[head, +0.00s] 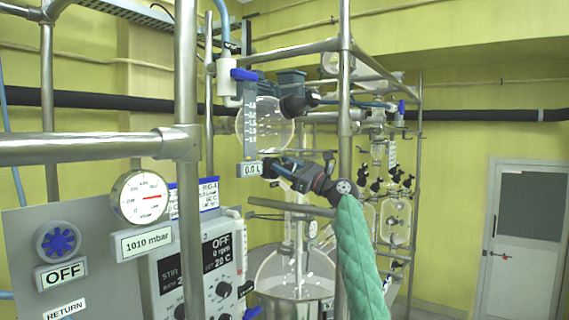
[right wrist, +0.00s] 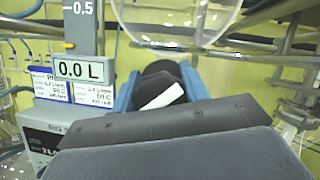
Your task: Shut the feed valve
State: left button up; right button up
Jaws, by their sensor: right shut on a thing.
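The feed valve's black knob with a white bar (right wrist: 162,95) sits between the two blue fingers of my right gripper (right wrist: 157,84) in the right wrist view. The white bar lies tilted. In the head view my right gripper (head: 280,167) reaches in along a green-sleeved arm and is shut on the knob. It is just right of the 0.0 L display (head: 250,169), which also shows in the right wrist view (right wrist: 82,70). The gripper hides most of the knob in the head view. My left gripper is in neither view.
A graduated vessel (head: 250,115) stands above the display, with another black knob (head: 300,103) up right. Steel posts (head: 345,120) and rails stand close to my right arm. A pressure gauge (head: 139,197) and control box (head: 190,270) are at left. A glass reactor (head: 290,275) is below.

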jog(key=m+t+p, duration=0.1)
jog(key=m, duration=0.2)
jog(key=shift+w+h+p, duration=0.1)
jog(key=shift+h+p, duration=0.2)
jog(key=shift+p, duration=0.1)
jog(key=shift+m+t+h+p, duration=0.3)
jog(key=shift+m+t+p, duration=0.35)
jog(key=shift+m, duration=0.25)
jog(key=shift+w+m+t+h+p, duration=0.1)
jog(key=shift+m+t+h+p, duration=0.3)
jog(key=shift+m, duration=0.7)
jog(key=shift+d+m+t+p, duration=0.1)
jog(key=shift+m+t+p, duration=0.25)
jog(key=shift+m, duration=0.65)
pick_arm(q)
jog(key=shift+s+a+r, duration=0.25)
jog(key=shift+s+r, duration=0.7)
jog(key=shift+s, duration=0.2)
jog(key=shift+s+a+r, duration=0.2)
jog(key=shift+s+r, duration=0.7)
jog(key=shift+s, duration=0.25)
pick_arm(e)
jog(key=shift+w+d+f+m+t+h, duration=0.1)
jog(key=shift+m+t+h, duration=0.15)
jog(key=shift+m+h, duration=0.35)
jog(key=shift+w+m+t+h, duration=0.1)
jog(key=shift+m+t+h, duration=0.2)
jog(key=shift+m, duration=0.6)
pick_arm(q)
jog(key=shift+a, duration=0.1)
